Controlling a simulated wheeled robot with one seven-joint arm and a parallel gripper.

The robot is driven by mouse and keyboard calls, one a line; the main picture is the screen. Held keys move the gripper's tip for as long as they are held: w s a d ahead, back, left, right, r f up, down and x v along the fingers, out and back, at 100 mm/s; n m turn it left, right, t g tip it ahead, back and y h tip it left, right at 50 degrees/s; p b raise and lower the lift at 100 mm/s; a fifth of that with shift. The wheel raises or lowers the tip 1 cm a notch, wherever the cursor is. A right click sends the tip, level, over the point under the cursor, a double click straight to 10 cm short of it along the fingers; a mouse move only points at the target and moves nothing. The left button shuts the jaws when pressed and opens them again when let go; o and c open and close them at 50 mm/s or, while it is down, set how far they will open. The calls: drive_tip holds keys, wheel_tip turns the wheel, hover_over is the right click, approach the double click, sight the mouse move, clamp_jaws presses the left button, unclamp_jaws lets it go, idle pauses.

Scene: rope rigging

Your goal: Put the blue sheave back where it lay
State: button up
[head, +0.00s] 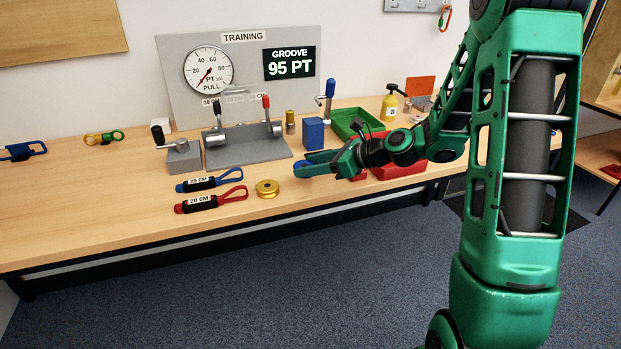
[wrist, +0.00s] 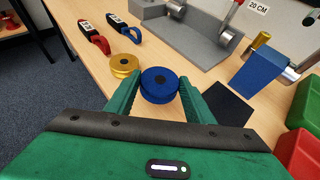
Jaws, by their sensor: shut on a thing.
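The blue sheave (wrist: 159,84) is a round blue disc with a dark centre hole. In the wrist view it sits between the two fingers of my gripper (wrist: 160,95), which is shut on it. In the head view my gripper (head: 318,166) is over the right part of the bench near its front edge, and a bit of the blue sheave (head: 303,168) shows between the fingers. I cannot tell whether the sheave touches the bench top. A gold sheave (head: 267,188) lies on the bench to the left of my gripper; it also shows in the wrist view (wrist: 124,65).
Two labelled slings, blue (head: 210,182) and red (head: 212,201), lie left of the gold sheave. A grey fixture (head: 245,148) with levers stands behind. A blue block (head: 313,132), green tray (head: 357,120) and red tray (head: 408,172) are close around my gripper. A dark square (wrist: 228,106) lies beside it.

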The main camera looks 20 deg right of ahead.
sight(311, 186)
drive_tip(key=shift+f, duration=1.95)
drive_tip(key=o, duration=1.2)
drive_tip(key=shift+f, duration=0.1)
drive_tip(key=v, duration=1.2)
drive_tip(key=s+d+n+g+h, duration=0.2)
drive_tip(key=s+n+g+h, duration=0.1)
drive_tip(key=s+n, duration=0.4)
drive_tip(key=s+d+n+g+h, duration=0.3)
drive_tip(key=s+n, duration=0.3)
drive_tip(key=s, duration=0.8)
drive_tip(key=s+d+r+n+g+h, duration=0.1)
drive_tip(key=s+d+n+g+h, duration=0.2)
drive_tip(key=s+n, duration=0.4)
drive_tip(key=s, duration=0.3)
drive_tip(key=shift+s+d+n, duration=0.2)
drive_tip(key=shift+s+n, duration=0.05)
drive_tip(key=shift+n, duration=0.05)
